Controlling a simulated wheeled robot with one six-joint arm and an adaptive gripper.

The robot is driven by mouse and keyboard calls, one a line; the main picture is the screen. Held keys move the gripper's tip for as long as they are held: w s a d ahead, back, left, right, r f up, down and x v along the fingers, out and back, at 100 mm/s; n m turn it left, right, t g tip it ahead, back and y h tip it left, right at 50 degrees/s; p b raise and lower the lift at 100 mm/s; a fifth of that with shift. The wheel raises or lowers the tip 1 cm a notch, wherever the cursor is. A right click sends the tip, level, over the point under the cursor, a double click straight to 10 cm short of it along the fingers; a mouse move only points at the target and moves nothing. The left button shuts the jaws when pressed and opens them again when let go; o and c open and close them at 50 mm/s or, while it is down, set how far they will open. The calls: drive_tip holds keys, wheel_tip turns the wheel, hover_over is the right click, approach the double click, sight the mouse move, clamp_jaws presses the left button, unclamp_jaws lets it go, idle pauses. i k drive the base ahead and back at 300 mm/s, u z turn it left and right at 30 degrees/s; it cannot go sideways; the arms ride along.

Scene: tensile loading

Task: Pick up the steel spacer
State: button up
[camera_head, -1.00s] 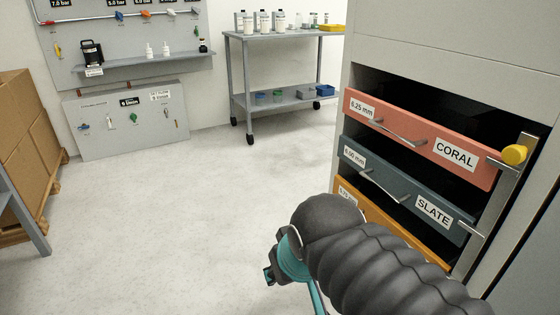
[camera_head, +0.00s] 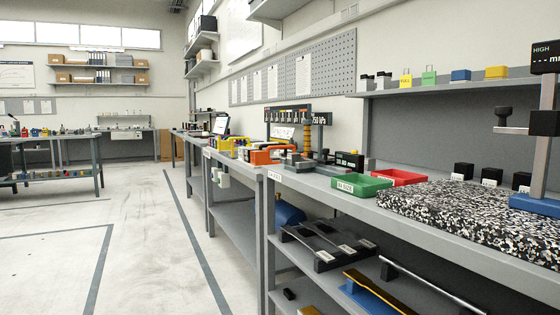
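I cannot make out a steel spacer in the camera_head view; the small items on the benches are too small to tell apart. My gripper and arm are not in this view. A long grey workbench (camera_head: 335,192) runs along the right wall. On it are a green tray (camera_head: 361,185) and a red tray (camera_head: 398,177), both with labels. What lies inside the trays cannot be told.
A speckled slab (camera_head: 470,222) with a blue-based gauge stand (camera_head: 537,204) is at the right. Small black blocks stand behind the slab. The floor (camera_head: 130,245) at left is clear.

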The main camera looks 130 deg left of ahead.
sight(292, 158)
drive_tip(key=u, duration=4.4)
drive_tip(key=i, duration=2.35)
drive_tip(key=z, duration=0.35)
